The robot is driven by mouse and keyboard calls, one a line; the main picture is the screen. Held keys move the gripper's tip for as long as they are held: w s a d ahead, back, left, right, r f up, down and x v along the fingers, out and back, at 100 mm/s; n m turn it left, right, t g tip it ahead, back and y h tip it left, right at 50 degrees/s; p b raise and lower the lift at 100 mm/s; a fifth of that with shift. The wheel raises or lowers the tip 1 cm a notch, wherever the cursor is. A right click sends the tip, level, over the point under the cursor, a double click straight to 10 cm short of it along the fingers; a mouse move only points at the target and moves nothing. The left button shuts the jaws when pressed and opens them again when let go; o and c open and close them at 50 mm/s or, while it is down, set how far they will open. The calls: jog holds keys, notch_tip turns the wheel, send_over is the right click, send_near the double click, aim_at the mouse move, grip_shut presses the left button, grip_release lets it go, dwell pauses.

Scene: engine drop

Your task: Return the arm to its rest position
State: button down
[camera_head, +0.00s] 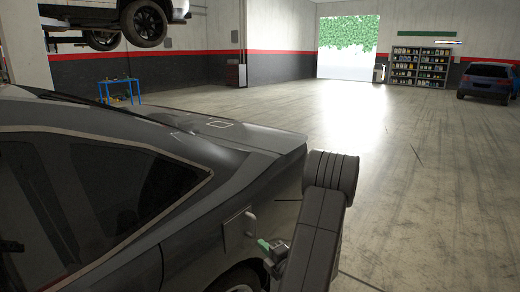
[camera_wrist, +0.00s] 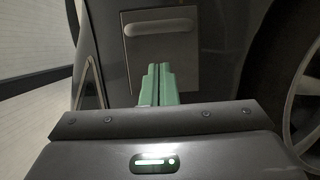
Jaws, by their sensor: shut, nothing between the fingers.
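My arm reaches down at the right of the dark car (camera_head: 100,200) in the head view. My gripper (camera_head: 264,245) is at its end, by the car's rear side, just below a square panel (camera_head: 236,232) with a rounded handle (camera_head: 251,222). In the wrist view my gripper's green fingers (camera_wrist: 157,84) are shut together and empty. They point at the lower part of the same panel (camera_wrist: 175,62), below its handle (camera_wrist: 158,28). I cannot tell whether the fingertips touch the panel.
The car's rear wheel (camera_wrist: 303,95) is close at the right in the wrist view. The floor (camera_head: 430,190) right of the car is clear. A blue trolley (camera_head: 120,90), stocked shelves (camera_head: 418,67) and a parked blue car (camera_head: 487,80) are farther back.

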jog(key=s+d, duration=0.3)
jog(key=s, duration=0.7)
jog(key=shift+d+b, duration=0.2)
jog(key=shift+b, duration=0.1)
jog(key=shift+a, duration=0.1)
